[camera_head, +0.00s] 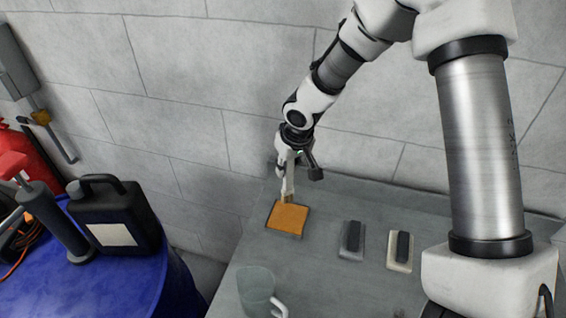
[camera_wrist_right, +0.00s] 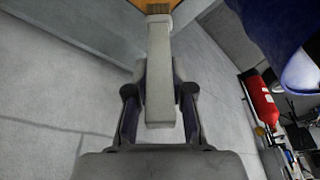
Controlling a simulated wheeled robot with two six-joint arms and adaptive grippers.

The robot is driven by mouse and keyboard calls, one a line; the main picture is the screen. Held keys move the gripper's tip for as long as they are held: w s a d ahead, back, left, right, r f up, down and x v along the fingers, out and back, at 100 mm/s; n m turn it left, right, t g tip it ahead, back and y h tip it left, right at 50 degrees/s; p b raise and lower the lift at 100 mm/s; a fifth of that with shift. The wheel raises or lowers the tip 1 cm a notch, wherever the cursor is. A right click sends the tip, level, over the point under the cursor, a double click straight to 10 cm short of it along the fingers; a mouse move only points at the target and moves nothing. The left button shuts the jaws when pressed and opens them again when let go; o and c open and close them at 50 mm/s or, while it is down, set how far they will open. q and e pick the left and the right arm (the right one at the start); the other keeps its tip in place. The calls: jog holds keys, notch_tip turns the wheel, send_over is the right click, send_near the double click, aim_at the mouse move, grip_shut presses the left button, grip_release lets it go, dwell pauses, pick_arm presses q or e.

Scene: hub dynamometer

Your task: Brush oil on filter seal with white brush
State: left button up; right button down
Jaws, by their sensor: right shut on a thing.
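My right gripper (camera_head: 290,168) is shut on the white brush (camera_head: 289,188), which points down over an orange square pad in a dark-rimmed tray (camera_head: 287,217) on the grey table. In the right wrist view the pale brush handle (camera_wrist_right: 160,85) stands between the fingers. Its brown bristles (camera_wrist_right: 158,9) are at the orange surface (camera_wrist_right: 178,4); I cannot tell whether they touch it. I cannot make out a filter seal for certain. My left gripper is out of view.
A translucent jug (camera_head: 256,284) with a white handle stands at the table's front. Two dark-handled blocks, one grey (camera_head: 351,252) and one cream (camera_head: 398,264), lie right of the tray. A black canister (camera_head: 115,215) stands on a blue drum (camera_head: 120,280) at left. The wall is close behind.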

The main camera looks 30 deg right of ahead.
pick_arm(q)
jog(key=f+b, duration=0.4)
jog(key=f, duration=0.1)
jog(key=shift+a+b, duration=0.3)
jog(key=shift+b, duration=0.05)
pick_arm(e)
jog(key=x, duration=0.2)
jog(key=s+x, duration=0.1)
jog(key=x, duration=0.2)
jog(key=shift+a+f, duration=0.2)
jog(key=shift+f, duration=0.2)
jog(key=shift+d, duration=0.1)
pick_arm(q)
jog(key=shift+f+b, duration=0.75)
jog(key=shift+b, duration=0.05)
pick_arm(e)
jog(key=shift+s+f, duration=0.1)
jog(key=shift+f, duration=0.6)
pick_arm(q)
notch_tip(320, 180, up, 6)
jog(key=p, duration=0.5)
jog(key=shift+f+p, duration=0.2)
jog(key=shift+p, duration=0.1)
pick_arm(e)
notch_tip(320, 180, up, 7)
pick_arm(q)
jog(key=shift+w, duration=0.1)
